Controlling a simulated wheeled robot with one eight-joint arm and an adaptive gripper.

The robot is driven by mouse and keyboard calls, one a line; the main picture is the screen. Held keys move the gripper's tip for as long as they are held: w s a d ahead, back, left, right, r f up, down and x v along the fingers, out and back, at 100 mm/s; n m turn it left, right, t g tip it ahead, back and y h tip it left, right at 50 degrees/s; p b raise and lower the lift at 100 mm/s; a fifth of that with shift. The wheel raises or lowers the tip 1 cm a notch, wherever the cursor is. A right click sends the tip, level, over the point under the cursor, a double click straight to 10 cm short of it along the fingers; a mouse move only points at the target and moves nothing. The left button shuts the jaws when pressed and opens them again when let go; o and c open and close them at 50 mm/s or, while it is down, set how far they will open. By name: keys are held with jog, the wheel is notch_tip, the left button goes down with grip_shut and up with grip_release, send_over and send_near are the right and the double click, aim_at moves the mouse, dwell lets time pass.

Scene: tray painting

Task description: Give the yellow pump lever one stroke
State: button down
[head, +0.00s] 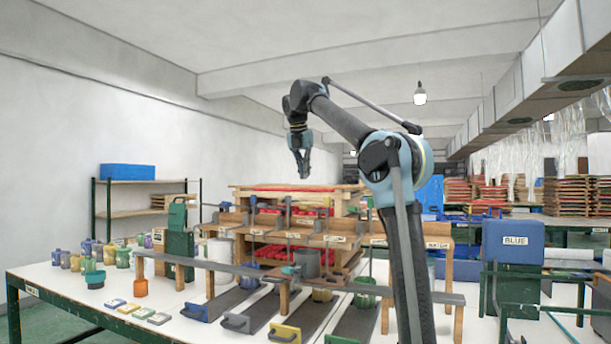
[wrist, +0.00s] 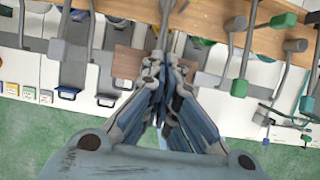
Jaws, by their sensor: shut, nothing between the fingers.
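In the head view several thin upright levers stand along the wooden rail of the bench. The one with a small yellow top (head: 327,202) seems to be the yellow pump lever; it stands right of the grey-topped lever (head: 288,202) and left of the green-topped lever (head: 370,203). My gripper (head: 303,172) is shut and empty, pointing down, apparently above the lever tops and apart from them. In the wrist view the shut fingers (wrist: 160,70) hide the middle of the bench. I cannot pick out a yellow lever there.
A long grey bar (head: 250,272) crosses the white table (head: 60,280) on wooden posts. Dark trays with coloured handles, such as the yellow handle (head: 284,332), lie in front. Jars and an orange cup (head: 141,288) stand left. A blue container (head: 512,241) stands right.

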jog(key=shift+f, duration=3.4)
jog(key=shift+f, duration=0.15)
jog(key=shift+f, duration=5.1)
jog(key=shift+r, duration=5.3)
